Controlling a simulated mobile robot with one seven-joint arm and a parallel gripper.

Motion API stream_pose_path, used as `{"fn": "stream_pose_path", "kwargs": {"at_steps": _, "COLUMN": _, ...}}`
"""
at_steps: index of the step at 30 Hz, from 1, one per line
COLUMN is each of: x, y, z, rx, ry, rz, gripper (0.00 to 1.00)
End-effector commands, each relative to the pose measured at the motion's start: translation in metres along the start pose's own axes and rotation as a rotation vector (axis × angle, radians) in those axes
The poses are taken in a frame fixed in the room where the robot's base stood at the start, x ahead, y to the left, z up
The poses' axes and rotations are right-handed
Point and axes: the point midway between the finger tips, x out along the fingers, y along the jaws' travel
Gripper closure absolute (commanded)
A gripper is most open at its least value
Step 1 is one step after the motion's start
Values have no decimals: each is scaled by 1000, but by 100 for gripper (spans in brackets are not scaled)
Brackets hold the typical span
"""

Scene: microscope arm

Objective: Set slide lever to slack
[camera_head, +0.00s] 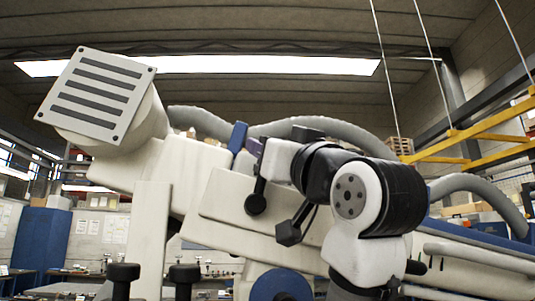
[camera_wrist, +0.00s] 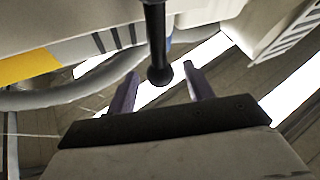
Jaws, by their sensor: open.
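A black lever with a round knob (camera_head: 256,203) hangs down from the side of the large white microscope arm (camera_head: 215,205). A second black lever with an angular knob (camera_head: 289,233) slants down to its right. No label shows which one is the slide lever. My gripper (camera_head: 253,148) is at the upper part of the round-knobbed lever, its purple fingers pointing left. In the wrist view my gripper (camera_wrist: 161,72) is open, and a black lever with a round end (camera_wrist: 158,45) reaches down between its fingers, with a gap on both sides. I cannot tell its depth relative to the fingertips.
The slatted white head (camera_head: 97,93) of the microscope rises at the upper left. A blue part (camera_head: 238,137) stands just left of my fingers. Black knobs (camera_head: 123,272) sit at the lower left. A grey hose (camera_head: 335,128) curves behind my arm.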

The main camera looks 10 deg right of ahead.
Motion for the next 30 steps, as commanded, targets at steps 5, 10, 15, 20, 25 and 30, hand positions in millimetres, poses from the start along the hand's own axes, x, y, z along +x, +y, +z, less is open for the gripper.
{"fn": "stream_pose_path", "kwargs": {"at_steps": 5, "x": -47, "y": 0, "z": 4, "rx": -3, "ry": 3, "rz": 3, "gripper": 48}}
{"fn": "stream_pose_path", "kwargs": {"at_steps": 10, "x": -80, "y": 0, "z": 3, "rx": -2, "ry": 2, "rz": 2, "gripper": 48}}
{"fn": "stream_pose_path", "kwargs": {"at_steps": 15, "x": -98, "y": 0, "z": 1, "rx": -2, "ry": 1, "rz": 1, "gripper": 48}}
{"fn": "stream_pose_path", "kwargs": {"at_steps": 20, "x": -103, "y": 0, "z": 0, "rx": -1, "ry": -1, "rz": 1, "gripper": 48}}
{"fn": "stream_pose_path", "kwargs": {"at_steps": 25, "x": -103, "y": 0, "z": 0, "rx": -1, "ry": -1, "rz": 1, "gripper": 48}}
{"fn": "stream_pose_path", "kwargs": {"at_steps": 30, "x": -102, "y": 0, "z": 0, "rx": -1, "ry": -1, "rz": 1, "gripper": 48}}
